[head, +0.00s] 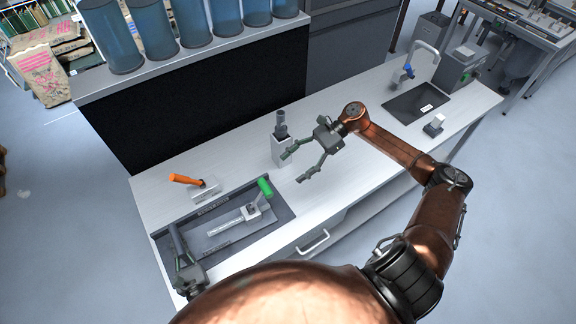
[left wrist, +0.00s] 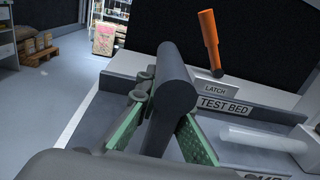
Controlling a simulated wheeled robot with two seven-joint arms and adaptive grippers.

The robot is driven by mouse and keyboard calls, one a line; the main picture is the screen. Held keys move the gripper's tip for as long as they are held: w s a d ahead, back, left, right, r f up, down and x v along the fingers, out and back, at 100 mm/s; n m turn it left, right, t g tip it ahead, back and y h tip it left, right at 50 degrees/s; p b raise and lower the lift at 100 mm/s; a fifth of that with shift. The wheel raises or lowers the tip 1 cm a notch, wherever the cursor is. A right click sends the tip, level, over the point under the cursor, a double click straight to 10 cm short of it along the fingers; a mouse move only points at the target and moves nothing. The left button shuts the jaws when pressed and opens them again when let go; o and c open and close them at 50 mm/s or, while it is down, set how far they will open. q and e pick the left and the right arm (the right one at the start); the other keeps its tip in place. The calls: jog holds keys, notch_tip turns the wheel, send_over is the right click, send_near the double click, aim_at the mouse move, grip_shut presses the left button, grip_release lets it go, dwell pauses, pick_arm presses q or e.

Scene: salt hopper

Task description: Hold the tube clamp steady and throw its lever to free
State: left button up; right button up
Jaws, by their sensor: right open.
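A pale clamp (head: 251,212) with a green-ended lever (head: 265,187) lies in the dark tray on the bench, beside a pale, clear tube (head: 225,228). The tube also shows in the left wrist view (left wrist: 262,138). My left gripper (head: 186,262) is at the tray's left end. Its green fingers lie on both sides of a dark round bar (left wrist: 176,85) and look closed on it; the contact is partly hidden. The bar also shows in the head view (head: 174,238). My right gripper (head: 300,167) is open and empty above the bench, beyond the tray's right end.
An orange lever (head: 184,180) on a base labelled LATCH stands behind the tray (head: 200,209), which is marked TEST BED. A pale holder (head: 282,152) with a dark upright piece stands beside my right gripper. A sink (head: 416,103) is at the right; bare bench lies between.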

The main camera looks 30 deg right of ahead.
pick_arm(q)
jog(key=o, duration=0.4)
jog(key=s, duration=1.2)
jog(key=shift+a, duration=0.35)
jog(key=shift+r, duration=0.2)
